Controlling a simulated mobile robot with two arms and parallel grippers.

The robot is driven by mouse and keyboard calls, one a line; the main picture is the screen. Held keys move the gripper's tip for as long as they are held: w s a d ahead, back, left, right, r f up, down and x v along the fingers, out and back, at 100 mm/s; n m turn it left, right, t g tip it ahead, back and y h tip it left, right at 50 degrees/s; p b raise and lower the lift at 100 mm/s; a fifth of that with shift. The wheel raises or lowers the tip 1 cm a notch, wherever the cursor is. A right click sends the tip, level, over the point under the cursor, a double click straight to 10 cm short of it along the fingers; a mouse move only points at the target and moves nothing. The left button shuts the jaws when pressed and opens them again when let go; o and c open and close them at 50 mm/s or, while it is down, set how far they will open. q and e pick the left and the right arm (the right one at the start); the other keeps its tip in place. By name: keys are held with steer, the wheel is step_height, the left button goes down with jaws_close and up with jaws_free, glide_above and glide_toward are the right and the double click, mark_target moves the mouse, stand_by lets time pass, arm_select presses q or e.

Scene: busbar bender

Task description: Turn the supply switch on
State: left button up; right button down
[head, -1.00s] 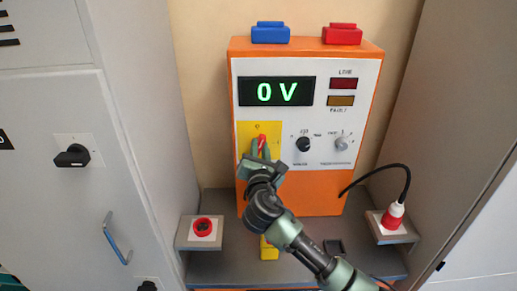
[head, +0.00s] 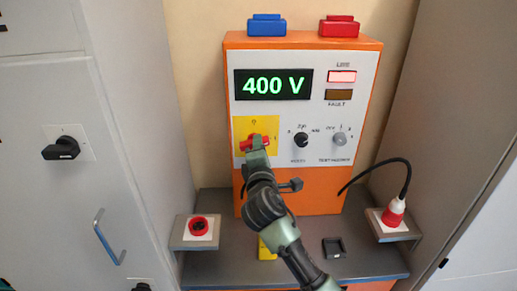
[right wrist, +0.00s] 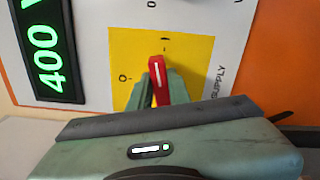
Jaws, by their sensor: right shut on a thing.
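The red supply switch handle (head: 245,145) sits on a yellow plate (head: 242,124) at the left of the orange test unit's white panel. In the head view the handle lies roughly sideways. In the right wrist view the handle (right wrist: 159,74) has its white line toward the "I" mark, away from the "0". My right gripper (head: 257,144) is shut on the handle, and its fingers partly hide it. The display (head: 273,84) reads 400 V, and the LINE lamp (head: 342,76) glows pale pink. The FAULT lamp (head: 338,95) is dark. My left gripper is out of view.
A black knob (head: 300,140) and a grey knob (head: 340,141) are right of the switch. Blue (head: 267,27) and red (head: 339,27) blocks sit on top. A red plug (head: 394,212) with black cable stands at right. Grey cabinets (head: 135,100) flank the unit.

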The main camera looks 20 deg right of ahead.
steer(key=shift+f+m+b, duration=0.3)
steer(key=shift+m+b, duration=0.15)
steer(key=shift+m, duration=0.85)
steer(key=c, duration=1.3)
jaws_free()
steer(key=shift+r, duration=0.1)
steer(key=b+v, duration=0.2)
steer(key=v, duration=0.6)
